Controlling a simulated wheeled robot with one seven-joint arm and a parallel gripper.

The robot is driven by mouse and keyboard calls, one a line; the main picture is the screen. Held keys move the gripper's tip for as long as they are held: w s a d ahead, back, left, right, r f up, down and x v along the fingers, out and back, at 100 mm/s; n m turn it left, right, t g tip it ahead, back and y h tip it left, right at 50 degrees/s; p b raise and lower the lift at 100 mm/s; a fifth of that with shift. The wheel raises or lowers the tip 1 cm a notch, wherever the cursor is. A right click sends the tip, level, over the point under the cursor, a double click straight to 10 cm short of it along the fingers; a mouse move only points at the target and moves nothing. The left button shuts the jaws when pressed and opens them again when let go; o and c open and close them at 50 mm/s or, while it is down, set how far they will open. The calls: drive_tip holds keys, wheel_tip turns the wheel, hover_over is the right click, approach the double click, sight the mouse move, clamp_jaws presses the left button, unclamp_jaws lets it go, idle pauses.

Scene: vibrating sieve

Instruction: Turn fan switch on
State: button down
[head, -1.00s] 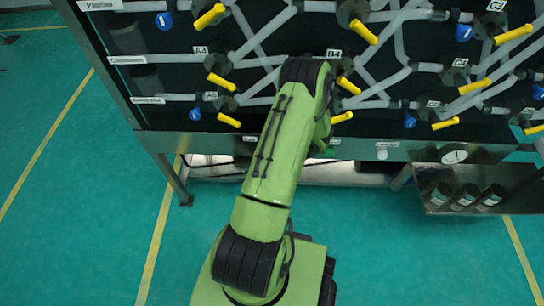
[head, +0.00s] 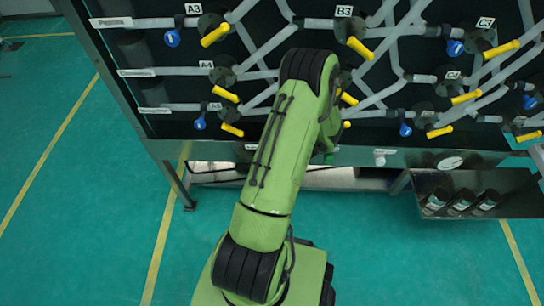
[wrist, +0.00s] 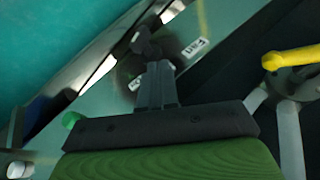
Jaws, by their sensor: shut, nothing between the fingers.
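The fan switch (wrist: 146,43) is a dark knob on a round plate on the steel panel, next to a white FAN label (wrist: 195,48) in the wrist view. My gripper (wrist: 157,68) is shut and empty. Its fingers point at the switch and their tips overlap the plate's lower part; I cannot tell whether they touch the knob. In the head view, my green arm hides the switch and my gripper.
A green knob (wrist: 70,119) and a white knob (wrist: 16,170) sit on the panel to the left. A yellow valve handle (wrist: 291,58) and grey pipes are close on the right. A metal tray (head: 520,200) hangs under the panel at the right.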

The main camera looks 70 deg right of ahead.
drive_tip(key=v, duration=0.4)
idle(0.6)
